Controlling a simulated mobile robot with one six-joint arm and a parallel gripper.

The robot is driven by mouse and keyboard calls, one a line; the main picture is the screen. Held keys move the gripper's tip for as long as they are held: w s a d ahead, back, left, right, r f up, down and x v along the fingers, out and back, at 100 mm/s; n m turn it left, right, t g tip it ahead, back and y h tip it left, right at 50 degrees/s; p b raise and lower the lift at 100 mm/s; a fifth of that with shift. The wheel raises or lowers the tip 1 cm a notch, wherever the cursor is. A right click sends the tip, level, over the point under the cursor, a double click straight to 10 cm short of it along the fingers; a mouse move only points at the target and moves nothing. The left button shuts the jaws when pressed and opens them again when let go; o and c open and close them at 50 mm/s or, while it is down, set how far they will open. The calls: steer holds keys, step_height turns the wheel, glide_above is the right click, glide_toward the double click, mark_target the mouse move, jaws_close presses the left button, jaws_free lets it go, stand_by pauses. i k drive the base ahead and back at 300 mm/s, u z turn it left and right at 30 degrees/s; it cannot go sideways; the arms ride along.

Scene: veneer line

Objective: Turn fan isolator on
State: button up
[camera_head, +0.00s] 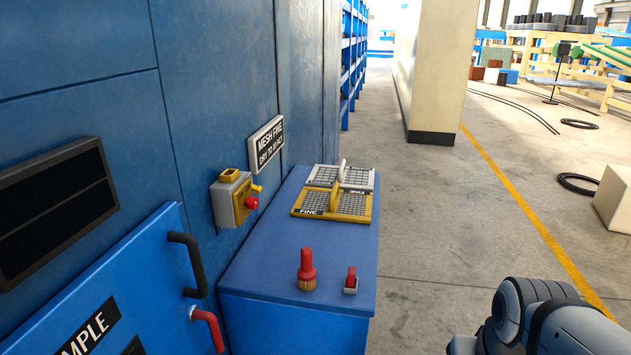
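A grey box with a yellow front plate (241,206) is fixed to the blue wall at the left, above the blue bench. It looks like the fan isolator, though no label on it can be read. It has a red knob (251,202), a small yellow lever (257,188) and a yellow piece on top. I cannot tell whether it is on or off. A small red switch-like part in a grey base (351,280) sits on the bench's front right. My arm shows at the bottom right, well apart from the box; my gripper is out of view.
The blue bench (268,262) holds a red-handled brush (307,271), a yellow mesh screen marked FINE (353,204) and a grey one (322,175). A "MESH FINE" sign (266,144) hangs above. Black (190,262) and red (209,328) handles stick out at lower left. Floor right of the bench is clear.

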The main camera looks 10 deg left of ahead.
mark_target(251, 202)
steer(key=u, duration=0.25)
steer(key=i, duration=0.95)
steer(key=u, duration=0.4)
steer(key=k, duration=0.9)
steer(key=u, duration=0.15)
steer(key=i, duration=0.9)
steer(key=z, duration=0.1)
